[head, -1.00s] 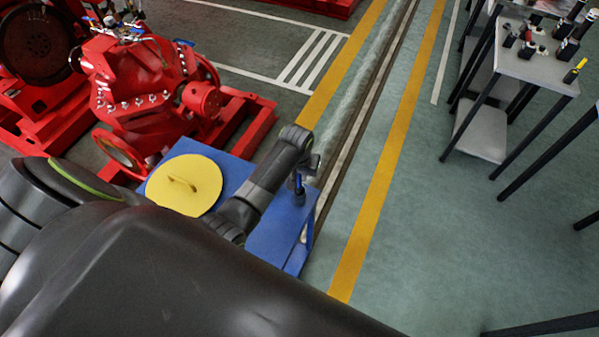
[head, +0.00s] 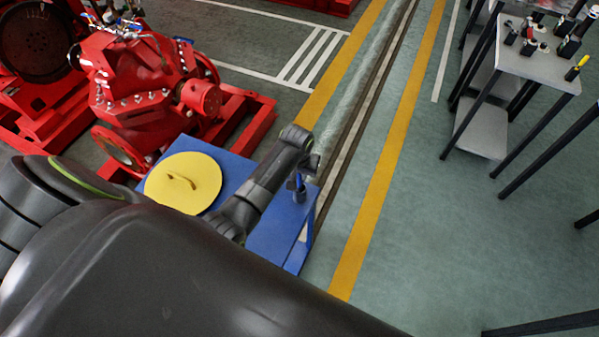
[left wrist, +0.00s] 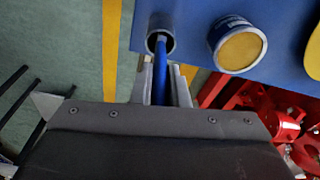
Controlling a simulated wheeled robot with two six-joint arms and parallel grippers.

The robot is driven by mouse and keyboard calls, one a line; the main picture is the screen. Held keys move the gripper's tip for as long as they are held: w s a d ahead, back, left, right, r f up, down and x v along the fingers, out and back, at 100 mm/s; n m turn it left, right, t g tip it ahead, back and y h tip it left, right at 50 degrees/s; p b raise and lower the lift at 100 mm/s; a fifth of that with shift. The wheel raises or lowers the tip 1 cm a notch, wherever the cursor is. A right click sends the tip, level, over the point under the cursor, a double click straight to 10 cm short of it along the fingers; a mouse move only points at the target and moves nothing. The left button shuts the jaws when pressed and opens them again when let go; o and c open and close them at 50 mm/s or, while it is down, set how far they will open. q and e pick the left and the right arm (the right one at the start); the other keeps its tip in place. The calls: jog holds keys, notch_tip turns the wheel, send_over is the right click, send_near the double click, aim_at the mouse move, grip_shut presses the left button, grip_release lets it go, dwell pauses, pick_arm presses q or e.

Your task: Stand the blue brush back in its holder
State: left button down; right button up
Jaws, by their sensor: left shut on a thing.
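The blue brush (left wrist: 160,75) is between the fingers of my left gripper (left wrist: 161,85) in the left wrist view. My left gripper is shut on it. The grey cup-shaped holder (left wrist: 152,42) stands on the blue table, and the far end of the brush overlaps its mouth. In the head view the brush (head: 298,181) is upright at the holder (head: 299,195), below my left gripper (head: 311,165). How deep the brush sits in the holder cannot be told. My right gripper is not in view.
A tin with a yellow top (left wrist: 240,48) stands beside the holder on the blue table (head: 270,232). Red pump machinery (head: 140,85) stands behind. A grey table with tools (head: 535,66) is at right.

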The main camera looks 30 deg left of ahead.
pick_arm(q)
jog(key=shift+f, duration=0.55)
jog(key=c, duration=1.3)
grip_release()
jog(key=shift+r, duration=0.1)
jog(key=shift+r+p, duration=3.1)
jog(key=shift+p, duration=0.1)
jog(key=shift+r, duration=1.3)
